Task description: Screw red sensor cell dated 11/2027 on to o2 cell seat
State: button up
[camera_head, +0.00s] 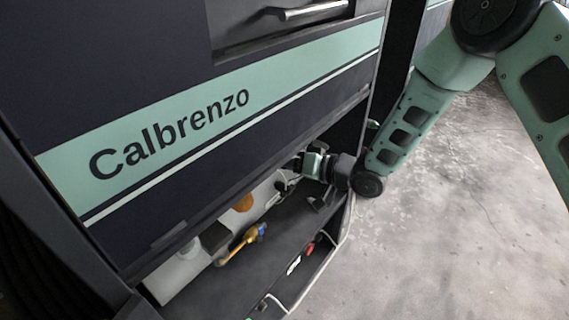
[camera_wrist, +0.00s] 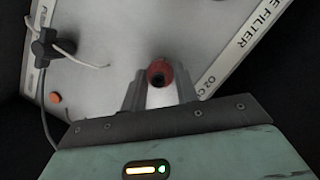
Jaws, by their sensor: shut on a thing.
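My gripper (camera_wrist: 159,84) is shut on a round red cell (camera_wrist: 158,67) with a dark centre. In the wrist view the cell is between the two fingertips, in front of a pale panel (camera_wrist: 110,50). I cannot tell whether it touches the panel. No date can be read on it. In the head view my gripper (camera_head: 312,165) reaches into the low cabinet opening; the cell cannot be made out there.
A dark connector with a cable (camera_wrist: 52,46) and an orange knob (camera_wrist: 56,98) are at the panel's left. In the head view, a yellow-handled tool (camera_head: 238,246) lies in the opening. Small red and white items (camera_head: 300,258) sit near its front edge. The cabinet front (camera_head: 200,150) overhangs the opening.

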jog(key=shift+r+m+y+p, duration=0.2)
jog(key=shift+m+y+p, duration=0.2)
jog(key=shift+m+p, duration=1)
jog(key=shift+m, duration=0.3)
jog(key=m+y, duration=0.1)
jog(key=m, duration=0.2)
jog(key=shift+f+y, duration=0.15)
jog(key=shift+y, duration=0.15)
jog(key=m+y, duration=0.1)
jog(key=m, duration=0.4)
jog(key=shift+f, duration=0.1)
jog(key=m+t+y+b, duration=0.1)
jog(key=m, duration=0.3)
jog(key=shift+w, duration=0.1)
jog(key=m+t+b, duration=0.2)
jog(key=m, duration=0.3)
jog(key=shift+m, duration=0.3)
jog(key=m+t+b, duration=0.1)
jog(key=m+t, duration=0.1)
jog(key=m, duration=0.2)
jog(key=shift+m+h, duration=0.3)
jog(key=shift+r+m+t, duration=0.3)
jog(key=shift+m, duration=0.3)
